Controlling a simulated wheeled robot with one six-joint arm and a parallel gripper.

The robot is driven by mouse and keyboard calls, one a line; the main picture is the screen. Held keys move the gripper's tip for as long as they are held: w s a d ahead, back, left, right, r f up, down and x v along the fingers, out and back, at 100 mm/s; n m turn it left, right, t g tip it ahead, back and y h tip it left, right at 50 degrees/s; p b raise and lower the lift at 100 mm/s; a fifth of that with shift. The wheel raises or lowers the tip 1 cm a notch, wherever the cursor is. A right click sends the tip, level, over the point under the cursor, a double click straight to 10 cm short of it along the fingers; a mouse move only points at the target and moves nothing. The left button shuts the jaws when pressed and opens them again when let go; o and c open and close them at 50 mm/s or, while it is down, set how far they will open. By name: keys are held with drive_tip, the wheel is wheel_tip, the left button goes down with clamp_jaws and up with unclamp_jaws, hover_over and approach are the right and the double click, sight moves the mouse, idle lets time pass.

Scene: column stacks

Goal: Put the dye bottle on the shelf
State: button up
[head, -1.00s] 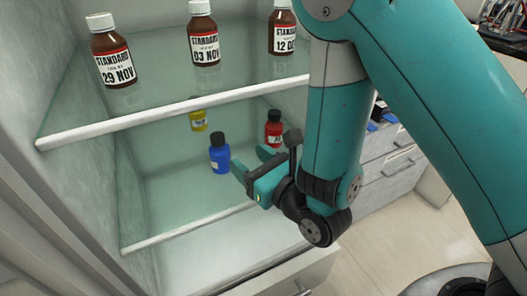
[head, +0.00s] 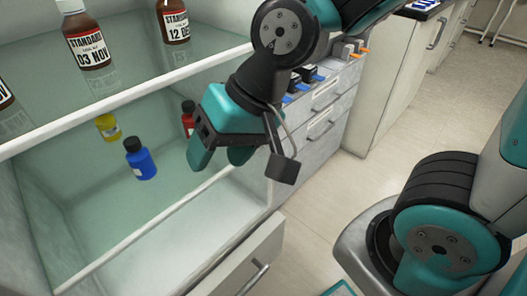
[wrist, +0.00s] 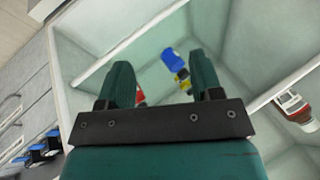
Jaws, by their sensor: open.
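A blue dye bottle (head: 140,160) with a black cap stands upright on the lower glass shelf (head: 165,185). A yellow bottle (head: 108,127) and a red bottle (head: 188,118) stand behind it on the same level. My gripper (head: 220,160) is open and empty, at the front of the shelf and right of the blue bottle, apart from it. In the wrist view the blue bottle (wrist: 173,60) and the yellow bottle (wrist: 184,82) show beyond the open fingers. The red bottle (wrist: 140,97) is partly hidden by a finger.
Brown bottles with dated labels (head: 88,42) stand on the upper shelf (head: 130,92), whose white front edge runs above the lower level. A drawer with a handle (head: 245,285) juts out below. A bench with drawers (head: 325,105) is at the right. The floor (head: 320,220) is clear in the middle.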

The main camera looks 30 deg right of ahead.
drive_tip(key=s+d+r+n+g+h, duration=0.1)
drive_tip(key=s+d+r+n+g, duration=0.1)
drive_tip(key=s+n, duration=0.3)
drive_tip(key=shift+s+d+n+h, duration=0.35)
drive_tip(key=shift+d+n, duration=0.35)
drive_tip(key=shift+d, duration=0.15)
drive_tip(key=shift+r, duration=0.15)
